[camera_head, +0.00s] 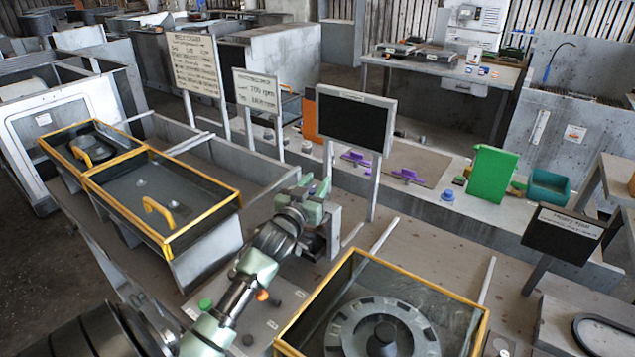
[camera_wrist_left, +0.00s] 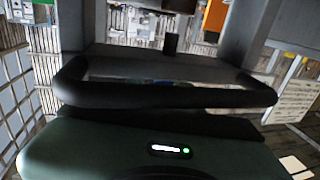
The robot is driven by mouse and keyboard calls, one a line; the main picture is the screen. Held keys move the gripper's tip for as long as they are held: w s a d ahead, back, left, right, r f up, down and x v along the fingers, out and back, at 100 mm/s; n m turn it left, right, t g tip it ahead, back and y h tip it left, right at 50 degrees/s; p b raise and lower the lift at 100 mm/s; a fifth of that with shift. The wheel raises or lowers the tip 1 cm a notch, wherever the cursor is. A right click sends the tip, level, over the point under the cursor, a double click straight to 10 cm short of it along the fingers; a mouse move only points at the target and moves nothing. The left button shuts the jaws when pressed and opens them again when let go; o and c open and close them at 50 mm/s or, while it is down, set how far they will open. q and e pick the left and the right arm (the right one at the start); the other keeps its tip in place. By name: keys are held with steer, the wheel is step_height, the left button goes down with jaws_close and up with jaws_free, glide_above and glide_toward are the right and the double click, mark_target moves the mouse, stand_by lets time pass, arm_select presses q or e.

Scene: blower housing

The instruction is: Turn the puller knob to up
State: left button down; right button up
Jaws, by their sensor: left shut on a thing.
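My left gripper (camera_head: 314,190) reaches in from the lower left to a grey upright housing (camera_head: 333,232) in the middle of the head view. Its jaws are shut on a part at the top of this housing, which I take to be the puller knob; the fingers mostly hide it, and its turn position cannot be read. In the left wrist view the green gripper body fills the bottom, with dark rounded bars across the middle. A small dark upright piece (camera_wrist_left: 171,43) shows beyond them between grey walls. My right gripper is not in view.
A yellow-rimmed box (camera_head: 405,282) with a round fan part stands just right of my left arm. A yellow-rimmed lid with a handle (camera_head: 165,205) lies to the left. A black screen (camera_head: 345,118) on posts stands behind the gripper. A bench with purple parts (camera_head: 406,175) runs behind.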

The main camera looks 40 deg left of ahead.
arm_select(q)
steer(key=shift+a+y, duration=0.1)
steer(key=shift+y, duration=0.2)
steer(key=c, duration=0.9)
jaws_free()
steer(key=shift+c, duration=0.2)
steer(key=shift+s, duration=0.15)
steer(key=b+v, duration=0.1)
steer(key=v, duration=0.6)
steer(key=shift+s+d+b, duration=0.2)
steer(key=shift+s+b, duration=0.05)
steer(key=shift+b, duration=0.15)
steer(key=shift+r, duration=0.15)
